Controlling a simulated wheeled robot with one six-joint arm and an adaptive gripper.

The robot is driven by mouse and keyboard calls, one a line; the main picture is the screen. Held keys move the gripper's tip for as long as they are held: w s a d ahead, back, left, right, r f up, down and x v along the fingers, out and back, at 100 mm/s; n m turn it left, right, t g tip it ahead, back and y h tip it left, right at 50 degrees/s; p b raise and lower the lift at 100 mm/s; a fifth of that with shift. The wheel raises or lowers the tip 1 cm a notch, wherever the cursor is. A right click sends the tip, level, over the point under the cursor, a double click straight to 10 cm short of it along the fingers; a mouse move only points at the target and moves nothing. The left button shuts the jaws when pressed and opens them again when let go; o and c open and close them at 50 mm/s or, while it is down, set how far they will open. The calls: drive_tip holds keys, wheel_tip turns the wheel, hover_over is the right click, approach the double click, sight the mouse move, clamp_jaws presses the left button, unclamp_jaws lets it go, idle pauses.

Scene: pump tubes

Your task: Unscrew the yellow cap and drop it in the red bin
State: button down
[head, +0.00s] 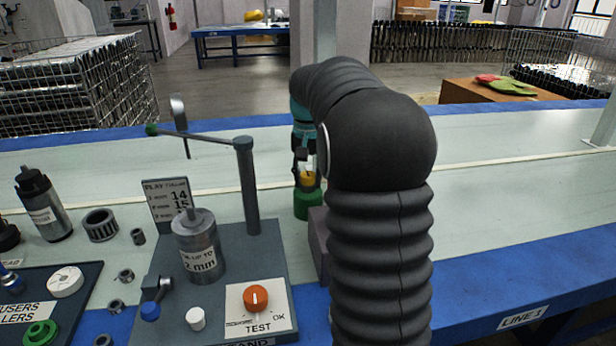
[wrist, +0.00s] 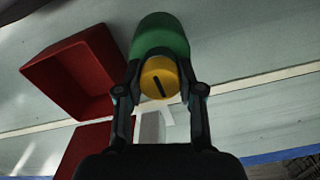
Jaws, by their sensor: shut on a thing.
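The yellow cap (wrist: 159,80), with a dark slot in its face, sits between the fingers of my gripper (wrist: 159,72), which is shut on it. It also shows in the head view (head: 307,179), under my gripper (head: 306,166). A green body (wrist: 160,36) lies directly beyond the cap in the wrist view, and stands below it on the bench in the head view (head: 307,205). I cannot tell whether the thread is still engaged. The red bin (wrist: 62,66) is left of the cap in the wrist view. I do not see it in the head view.
Another red piece (wrist: 82,152) shows at the wrist view's lower left. A grey test stand (head: 215,290) with an orange knob (head: 255,298) stands left of my arm. The bench right of my arm is clear.

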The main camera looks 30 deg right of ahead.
drive_tip(key=shift+n, duration=1.7)
drive_tip(key=n, duration=0.3)
drive_tip(key=c, duration=1)
unclamp_jaws()
drive_tip(key=shift+o, duration=0.2)
